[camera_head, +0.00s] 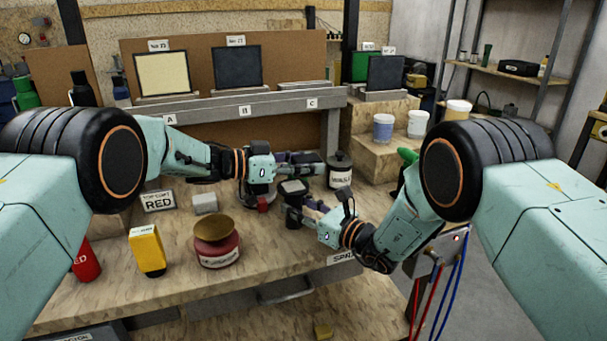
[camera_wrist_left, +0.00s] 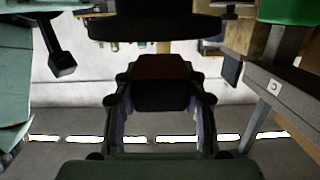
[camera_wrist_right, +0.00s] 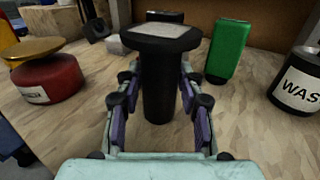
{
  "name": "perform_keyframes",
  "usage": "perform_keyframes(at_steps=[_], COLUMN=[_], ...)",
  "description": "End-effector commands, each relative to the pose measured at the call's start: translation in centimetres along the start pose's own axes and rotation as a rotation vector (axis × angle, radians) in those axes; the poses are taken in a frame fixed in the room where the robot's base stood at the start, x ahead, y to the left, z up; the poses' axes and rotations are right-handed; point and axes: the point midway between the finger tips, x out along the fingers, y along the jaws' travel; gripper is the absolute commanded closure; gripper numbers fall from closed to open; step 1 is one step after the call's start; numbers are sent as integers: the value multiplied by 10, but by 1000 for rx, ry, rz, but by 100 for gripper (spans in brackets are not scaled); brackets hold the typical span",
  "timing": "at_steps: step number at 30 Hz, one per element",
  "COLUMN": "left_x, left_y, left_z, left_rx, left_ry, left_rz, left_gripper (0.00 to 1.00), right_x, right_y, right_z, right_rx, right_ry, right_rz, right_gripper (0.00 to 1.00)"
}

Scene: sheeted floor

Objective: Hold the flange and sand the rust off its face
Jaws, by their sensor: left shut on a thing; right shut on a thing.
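My left gripper (camera_head: 300,165) is shut above the bench on a dark piece. In the left wrist view this piece, probably the flange (camera_wrist_left: 160,68), has a red-brown top between the fingers (camera_wrist_left: 160,120); its face cannot be made out. My right gripper (camera_head: 308,214) is shut on a black sanding tool (camera_head: 293,187), just below and in front of the left gripper. I cannot tell whether the pad touches the flange.
A red tin (camera_head: 217,250) with a brown disc on top, a yellow box (camera_head: 147,250) and a grey block (camera_head: 204,203) stand on the bench at left. A black labelled can (camera_head: 340,172) stands behind the grippers. A green box (camera_wrist_right: 228,50) stands behind the tool.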

Motion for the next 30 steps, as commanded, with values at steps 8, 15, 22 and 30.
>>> perform_keyframes(at_steps=[8,15,22,30], left_x=[-4,-7,-8,-8], left_y=[0,0,0,0], left_z=[-25,-45,-52,-52], left_rx=[-1,-2,-2,-2], left_ry=[0,-1,-1,-1], left_rz=[1,1,1,1], left_gripper=[95,95,95,95], right_x=[0,0,0,0], right_y=[1,1,0,0], right_z=[-2,-2,-2,-2], right_rx=[2,2,2,2], right_ry=[3,3,3,3], right_rz=[1,1,0,0], right_gripper=[100,100,100,100])
